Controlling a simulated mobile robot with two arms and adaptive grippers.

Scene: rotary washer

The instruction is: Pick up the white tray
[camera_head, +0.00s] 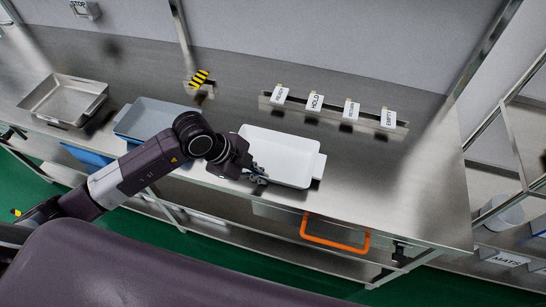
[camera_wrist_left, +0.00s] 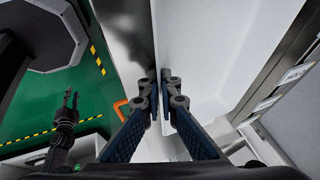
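The white tray (camera_head: 280,158) sits on the steel counter near its front edge, in the middle of the head view. It fills the upper middle of the left wrist view (camera_wrist_left: 205,50) and looks empty. My left gripper (camera_head: 258,177) is at the tray's front left side. In the left wrist view its two fingers (camera_wrist_left: 159,100) stand close together with the tray's thin wall between them, so it looks shut on the wall. My right gripper (camera_wrist_left: 71,97) shows small over the green floor in the left wrist view; its finger opening is unclear.
A grey-blue tray (camera_head: 150,118) and a steel basin (camera_head: 66,102) stand on the counter (camera_head: 400,205) to the left. Labels including HOLD (camera_head: 315,102) and EMPTY (camera_head: 388,119) stand on a rail behind. An orange handle (camera_head: 335,235) hangs below the front edge. The counter's right part is clear.

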